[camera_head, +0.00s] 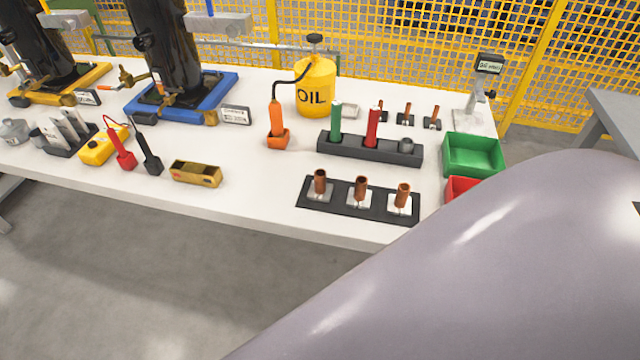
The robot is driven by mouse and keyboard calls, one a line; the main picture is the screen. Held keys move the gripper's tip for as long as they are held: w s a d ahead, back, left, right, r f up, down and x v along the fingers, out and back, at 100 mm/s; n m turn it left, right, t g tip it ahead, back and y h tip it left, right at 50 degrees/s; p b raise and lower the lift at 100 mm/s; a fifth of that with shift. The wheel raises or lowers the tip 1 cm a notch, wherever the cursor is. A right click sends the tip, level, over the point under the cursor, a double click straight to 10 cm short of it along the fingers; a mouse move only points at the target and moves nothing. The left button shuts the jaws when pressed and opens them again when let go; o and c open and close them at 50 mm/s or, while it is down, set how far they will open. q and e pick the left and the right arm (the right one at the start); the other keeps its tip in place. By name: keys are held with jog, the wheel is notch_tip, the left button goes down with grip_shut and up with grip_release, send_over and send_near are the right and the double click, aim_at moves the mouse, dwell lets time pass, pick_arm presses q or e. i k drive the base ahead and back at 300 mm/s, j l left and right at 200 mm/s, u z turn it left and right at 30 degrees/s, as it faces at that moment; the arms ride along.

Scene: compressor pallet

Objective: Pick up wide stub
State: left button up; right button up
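Three upright copper stubs stand in a row on a black strip (340,208) near the table's front edge. They are the left stub (320,182), the middle stub (361,190) and the right stub (403,195). Neither of my grippers is in view. A large smooth grey surface, probably my own arm, fills the lower right and hides the table's right front corner.
A dark holder (370,149) with green and red sticks stands behind the stubs. A green bin (472,154) and a partly hidden red bin (460,188) are to their right. An oil can (316,88) and a brass-coloured block (196,173) stand left. Bare table lies between block and strip.

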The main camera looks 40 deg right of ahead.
aim_at(319, 191)
jog(key=l+z, duration=0.15)
jog(key=z, duration=0.25)
jog(key=l+z, duration=0.15)
jog(key=z, duration=0.3)
jog(key=l+z, duration=0.15)
jog(key=z, duration=0.25)
jog(key=i+l+z, duration=0.1)
jog(key=z, duration=0.35)
jog(key=i+l+u, duration=0.2)
jog(key=l, duration=0.15)
